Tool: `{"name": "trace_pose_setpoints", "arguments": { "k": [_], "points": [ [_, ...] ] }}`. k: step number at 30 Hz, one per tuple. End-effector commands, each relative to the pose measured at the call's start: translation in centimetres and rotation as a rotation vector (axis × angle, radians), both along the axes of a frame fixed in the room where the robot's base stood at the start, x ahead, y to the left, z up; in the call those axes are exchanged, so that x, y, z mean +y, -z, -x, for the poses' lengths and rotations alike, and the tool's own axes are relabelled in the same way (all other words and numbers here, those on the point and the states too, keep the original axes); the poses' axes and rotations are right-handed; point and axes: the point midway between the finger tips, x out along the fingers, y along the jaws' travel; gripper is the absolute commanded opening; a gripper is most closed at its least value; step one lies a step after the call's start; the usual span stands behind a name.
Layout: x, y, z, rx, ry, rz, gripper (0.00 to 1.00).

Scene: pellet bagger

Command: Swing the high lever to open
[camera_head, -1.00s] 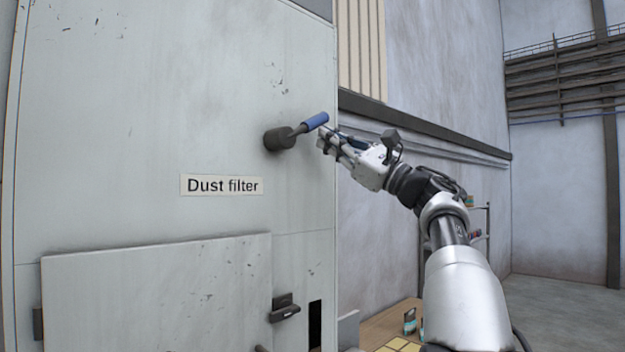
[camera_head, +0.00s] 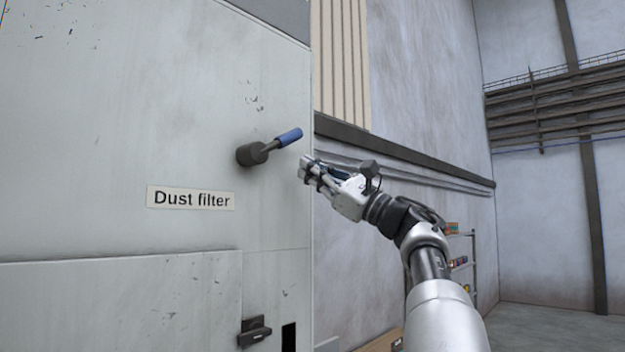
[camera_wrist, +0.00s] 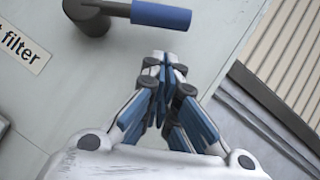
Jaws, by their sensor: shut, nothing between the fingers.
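The high lever (camera_head: 271,146) sits on the grey cabinet above the "Dust filter" label (camera_head: 191,198). It has a dark round hub and a blue grip (camera_head: 288,137) that points right and slightly up in the head view. My gripper (camera_head: 304,166) is shut and empty, just below and right of the blue grip. In the wrist view the shut fingers (camera_wrist: 165,62) point toward the cabinet face, and the blue grip (camera_wrist: 161,15) lies beyond their tips at the top. A gap shows between fingertips and grip.
A lower panel (camera_head: 120,305) with a dark latch (camera_head: 254,331) is on the cabinet below. The cabinet's right edge runs beside my gripper. A shelf rack (camera_head: 460,265) stands farther back at right, with open floor beyond it.

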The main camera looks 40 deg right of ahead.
Motion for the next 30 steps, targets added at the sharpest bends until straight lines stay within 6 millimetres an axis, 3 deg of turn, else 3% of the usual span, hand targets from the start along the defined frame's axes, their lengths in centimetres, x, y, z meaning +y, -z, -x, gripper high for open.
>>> {"name": "trace_pose_setpoints", "arguments": {
  "k": [1,6,13,19,30],
  "points": [
    [0.3,1.4,-0.1,0.000,-0.002,0.001,0.00],
    [-1.5,3.1,3.7,0.000,0.005,0.001,0.00],
    [-2.9,4.8,6.9,0.001,0.003,0.000,0.00],
    [-3.2,5.2,8.0,0.000,0.001,0.001,0.00],
    [-3.3,5.3,8.0,0.000,-0.001,0.001,0.00]
  ]
}}
